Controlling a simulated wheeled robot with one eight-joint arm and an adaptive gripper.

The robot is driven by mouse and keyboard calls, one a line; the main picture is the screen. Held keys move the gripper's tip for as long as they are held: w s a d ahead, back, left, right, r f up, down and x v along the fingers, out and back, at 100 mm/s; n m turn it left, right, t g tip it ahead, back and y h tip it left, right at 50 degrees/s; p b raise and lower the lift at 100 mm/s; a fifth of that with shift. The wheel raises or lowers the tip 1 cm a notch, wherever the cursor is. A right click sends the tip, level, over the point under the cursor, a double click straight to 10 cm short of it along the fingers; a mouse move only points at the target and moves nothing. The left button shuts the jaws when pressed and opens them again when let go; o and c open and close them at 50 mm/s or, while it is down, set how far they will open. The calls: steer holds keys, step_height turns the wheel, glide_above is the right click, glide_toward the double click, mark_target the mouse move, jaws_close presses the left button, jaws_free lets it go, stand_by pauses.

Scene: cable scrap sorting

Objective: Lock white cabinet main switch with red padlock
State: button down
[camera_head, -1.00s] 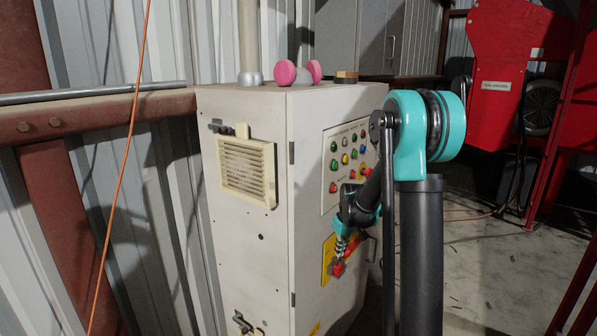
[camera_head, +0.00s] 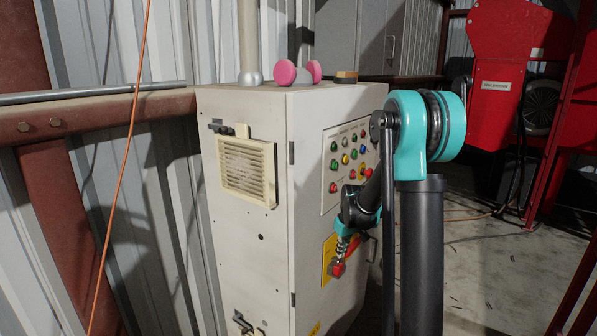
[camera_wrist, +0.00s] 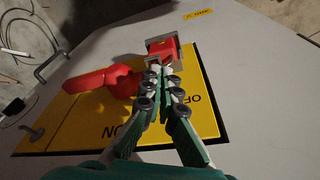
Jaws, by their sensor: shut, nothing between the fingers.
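The white cabinet (camera_head: 262,240) stands in the middle of the head view. In the wrist view its main switch has a red handle (camera_wrist: 103,80) on a yellow plate (camera_wrist: 70,125) marked ON and OFF. The red padlock (camera_wrist: 162,48), with grey metal parts, is at the plate's far edge beside the handle; it also shows in the head view (camera_head: 337,269). My gripper (camera_wrist: 158,70) is shut, its fingertips right at the padlock's near side with nothing between them. The fingertips hide part of the padlock, so I cannot tell how its shackle sits in the switch.
A control panel with several coloured buttons (camera_head: 334,200) is above the switch. Two pink discs (camera_head: 285,73) are on the cabinet top. A bent grey handle (camera_wrist: 54,62) is left of the plate. Red machinery (camera_head: 508,80) stands at right, with open floor before it.

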steer(key=shift+s+d+r, duration=0.25)
steer(key=shift+d+r, duration=0.1)
steer(key=shift+r, duration=0.35)
steer(key=shift+s+d+r, duration=0.25)
steer(key=shift+d+r, duration=0.1)
steer(key=shift+r, duration=0.4)
steer(key=shift+s+d+r, duration=0.25)
steer(key=shift+d+r, duration=0.1)
steer(key=shift+r, duration=0.35)
steer(key=shift+s, duration=0.1)
steer(key=s+f+m+t, duration=0.1)
steer(key=s+m, duration=0.1)
steer(key=s, duration=1.2)
steer(key=s+d+f+m+t, duration=0.1)
steer(key=s+f+m, duration=0.1)
steer(key=s, duration=1.2)
steer(key=shift+s+d+m+h, duration=0.15)
steer(key=shift+d+m+h, duration=0.15)
steer(key=shift+m+h, duration=0.1)
steer(key=shift+d, duration=0.1)
